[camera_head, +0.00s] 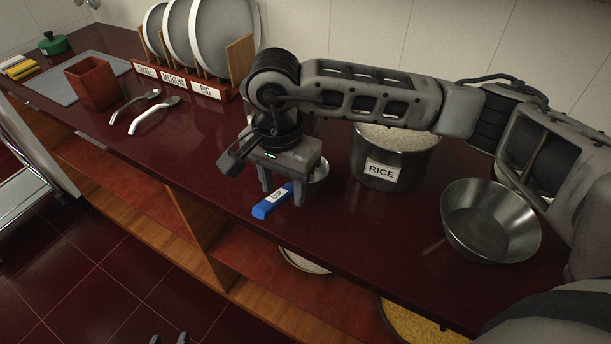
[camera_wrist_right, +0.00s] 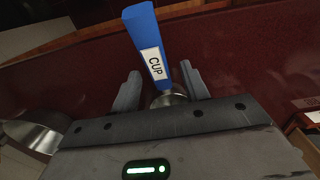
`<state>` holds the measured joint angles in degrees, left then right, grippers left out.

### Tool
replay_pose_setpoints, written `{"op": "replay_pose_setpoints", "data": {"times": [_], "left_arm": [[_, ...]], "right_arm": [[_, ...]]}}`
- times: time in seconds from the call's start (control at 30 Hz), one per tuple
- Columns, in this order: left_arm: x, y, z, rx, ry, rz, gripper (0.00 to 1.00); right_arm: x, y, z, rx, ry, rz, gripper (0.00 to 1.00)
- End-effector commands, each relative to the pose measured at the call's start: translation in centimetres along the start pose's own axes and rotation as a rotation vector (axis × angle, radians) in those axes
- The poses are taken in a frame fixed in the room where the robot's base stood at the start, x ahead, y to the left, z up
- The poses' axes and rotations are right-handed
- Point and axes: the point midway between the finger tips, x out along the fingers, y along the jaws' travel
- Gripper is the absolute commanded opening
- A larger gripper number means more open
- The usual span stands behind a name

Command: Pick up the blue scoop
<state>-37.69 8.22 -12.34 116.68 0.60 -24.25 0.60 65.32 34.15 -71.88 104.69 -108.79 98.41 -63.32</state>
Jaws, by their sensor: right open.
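The blue scoop lies on the dark red counter, its blue handle (camera_head: 271,203) labelled and pointing to the front edge. Its metal bowl shows partly behind my right gripper (camera_head: 284,194). In the right wrist view the handle (camera_wrist_right: 146,30) reads "CUP" and runs between the two spread fingers of my right gripper (camera_wrist_right: 167,88). That gripper is open, pointing down over the scoop, with a gap on each side of the handle. Only the tips of my left gripper (camera_head: 169,340) show at the bottom edge, apart, with nothing seen between them.
A rice pot (camera_head: 388,172) and an empty metal bowl (camera_head: 490,222) stand right of the scoop. Shelves with pots lie below the counter's front edge.

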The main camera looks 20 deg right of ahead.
Motion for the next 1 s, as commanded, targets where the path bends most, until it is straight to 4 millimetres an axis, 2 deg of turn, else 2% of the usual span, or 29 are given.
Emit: {"op": "replay_pose_setpoints", "data": {"times": [0.1,0.2,0.4,0.43,0.5,0.6,1.0], "left_arm": [[-0.1,-0.2,-0.1,0.002,-0.004,-0.004,0.36],[0.0,-0.2,0.3,0.003,-0.013,-0.005,0.36],[0.1,-0.2,0.5,0.002,-0.015,-0.005,0.36],[0.1,-0.2,0.5,0.002,-0.015,-0.005,0.36],[0.1,-0.3,0.4,0.002,-0.015,-0.006,0.36],[0.0,-0.3,0.4,0.002,-0.013,-0.006,0.36],[-0.1,-0.2,0.7,0.0,-0.02,-0.004,0.36]], "right_arm": [[1.4,0.0,0.1,0.0,-0.002,0.001,0.45],[2.1,0.0,0.0,0.0,0.0,0.0,0.45],[2.2,0.0,0.0,-0.001,0.0,-0.001,0.45],[2.2,0.0,0.0,-0.001,0.0,-0.001,0.43],[2.2,0.0,0.0,-0.001,0.0,-0.001,0.23],[2.1,0.0,0.0,-0.001,0.0,-0.001,0.0],[1.6,-0.1,0.0,-0.001,0.001,-0.003,0.0]]}}
